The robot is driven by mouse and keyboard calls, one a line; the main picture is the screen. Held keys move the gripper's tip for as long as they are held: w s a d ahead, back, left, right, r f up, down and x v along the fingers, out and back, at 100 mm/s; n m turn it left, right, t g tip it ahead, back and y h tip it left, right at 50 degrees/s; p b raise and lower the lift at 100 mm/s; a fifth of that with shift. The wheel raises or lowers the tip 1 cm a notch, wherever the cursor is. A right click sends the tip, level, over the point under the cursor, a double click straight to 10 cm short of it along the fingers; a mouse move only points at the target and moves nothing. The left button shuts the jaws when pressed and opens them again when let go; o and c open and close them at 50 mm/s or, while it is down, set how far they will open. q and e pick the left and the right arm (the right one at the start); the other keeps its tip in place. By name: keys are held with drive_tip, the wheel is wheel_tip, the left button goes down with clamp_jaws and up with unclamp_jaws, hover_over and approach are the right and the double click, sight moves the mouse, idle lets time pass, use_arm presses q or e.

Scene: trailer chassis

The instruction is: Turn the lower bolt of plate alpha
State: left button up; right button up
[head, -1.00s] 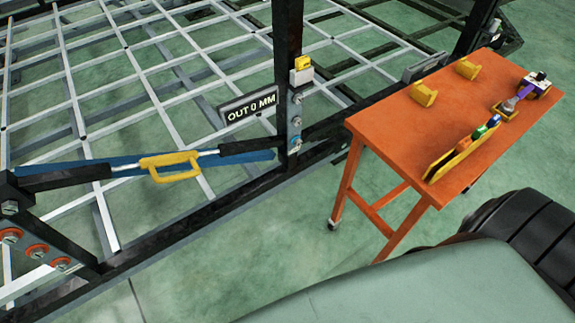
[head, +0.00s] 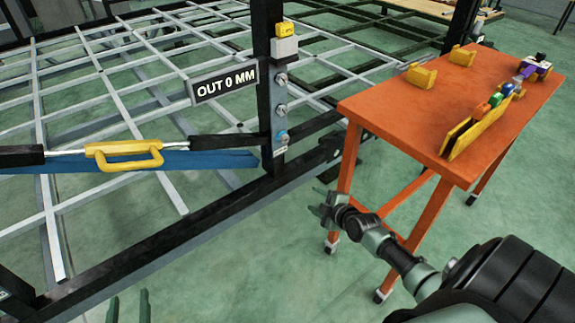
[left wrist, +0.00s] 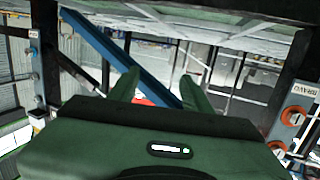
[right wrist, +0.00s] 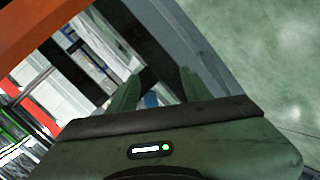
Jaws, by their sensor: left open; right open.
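A grey plate (head: 280,108) with three bolts is on the dark upright post; its small label is unreadable here. Its lower bolt (head: 282,137) sits on a blue ring. The left wrist view shows a similar plate (left wrist: 33,50) at the left edge, and a plate with orange-ringed bolts (left wrist: 293,115) and a label apparently reading BRAVO at the right. My left gripper (head: 128,306) is open and empty, its fingertips at the bottom edge, well below and left of the post. My right gripper (head: 325,208) is open and empty, below and right of the plate, beside the table.
An OUT 0 MM sign (head: 224,84) is left of the plate. A yellow-handled turnbuckle (head: 125,155) and a blue bar (head: 205,160) run left from the post. The orange table (head: 400,110) holds yellow holders and tools. A dark frame rail (head: 150,247) crosses below; green floor is clear in front.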

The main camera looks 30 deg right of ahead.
drive_tip(key=w+r+n+t+b, duration=0.3)
drive_tip(key=w+r+b, duration=0.2)
drive_tip(key=b, duration=0.1)
drive_tip(key=n+t+y+b, duration=0.2)
drive_tip(key=n+b, duration=0.3)
approach(286, 140)
drive_tip(key=w, duration=0.2)
drive_tip(key=shift+m, duration=0.3)
drive_tip(key=w, duration=0.6)
drive_tip(key=shift+a+f, duration=0.15)
drive_tip(key=shift+a, duration=0.15)
use_arm(q)
drive_tip(key=s+r+t+h, duration=0.1)
drive_tip(key=s+r+t, duration=0.2)
drive_tip(key=r, duration=0.7)
drive_tip(key=s+r+t+h, duration=0.1)
drive_tip(key=s+r+t, duration=0.3)
drive_tip(key=r, duration=0.6)
drive_tip(key=shift+s+a+r+t+h, duration=0.2)
drive_tip(key=shift+s+a+t+h, duration=0.15)
drive_tip(key=shift+t, duration=0.65)
use_arm(e)
drive_tip(key=shift+w, duration=0.55)
use_arm(q)
drive_tip(key=shift+w+a+b, duration=0.1)
drive_tip(key=shift+b, duration=0.2)
use_arm(e)
clamp_jaws()
